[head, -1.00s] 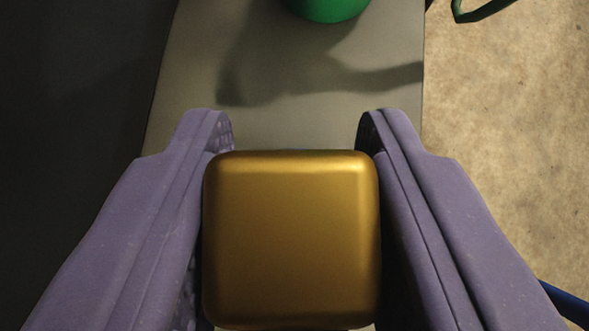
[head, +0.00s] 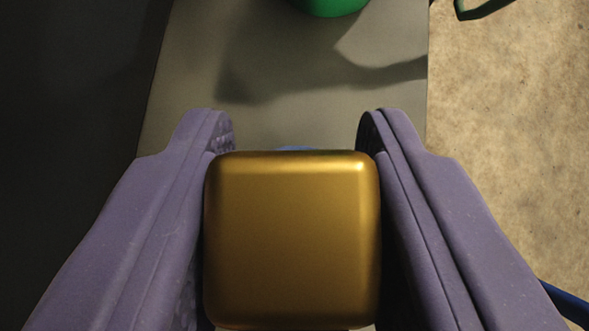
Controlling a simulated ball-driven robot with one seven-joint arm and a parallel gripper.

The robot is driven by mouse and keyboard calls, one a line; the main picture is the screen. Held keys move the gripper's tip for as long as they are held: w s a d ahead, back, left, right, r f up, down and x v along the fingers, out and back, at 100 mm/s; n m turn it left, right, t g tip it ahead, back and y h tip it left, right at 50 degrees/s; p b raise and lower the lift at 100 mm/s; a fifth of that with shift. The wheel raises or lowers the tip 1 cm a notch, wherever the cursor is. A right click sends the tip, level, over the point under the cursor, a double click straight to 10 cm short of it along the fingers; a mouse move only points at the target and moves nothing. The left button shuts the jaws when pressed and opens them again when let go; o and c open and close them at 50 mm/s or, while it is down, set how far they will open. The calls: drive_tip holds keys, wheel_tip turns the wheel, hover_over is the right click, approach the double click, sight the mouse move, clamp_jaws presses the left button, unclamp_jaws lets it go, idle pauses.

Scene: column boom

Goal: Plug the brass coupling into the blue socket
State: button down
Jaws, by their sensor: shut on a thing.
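The brass coupling (head: 292,240) is a gold block with rounded edges, in the lower middle of the head view. My gripper (head: 294,130) has two purple fingers, shut on the coupling from its left and right sides. A thin sliver of blue (head: 297,148) shows just past the coupling's far edge; it may be the blue socket, but the coupling hides nearly all of it. I cannot tell the gap between the coupling and the blue thing.
A grey surface (head: 270,60) lies below, with a green object (head: 330,6) cut off at the top. Speckled tan floor (head: 510,120) is at the right, with a green cable-like piece (head: 485,9) and a blue one (head: 566,303). The left side is dark.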

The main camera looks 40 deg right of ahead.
drive_tip(key=shift+f, duration=0.2)
drive_tip(key=c, duration=0.9)
unclamp_jaws()
drive_tip(key=shift+c, duration=0.2)
drive_tip(key=shift+s+r, duration=0.1)
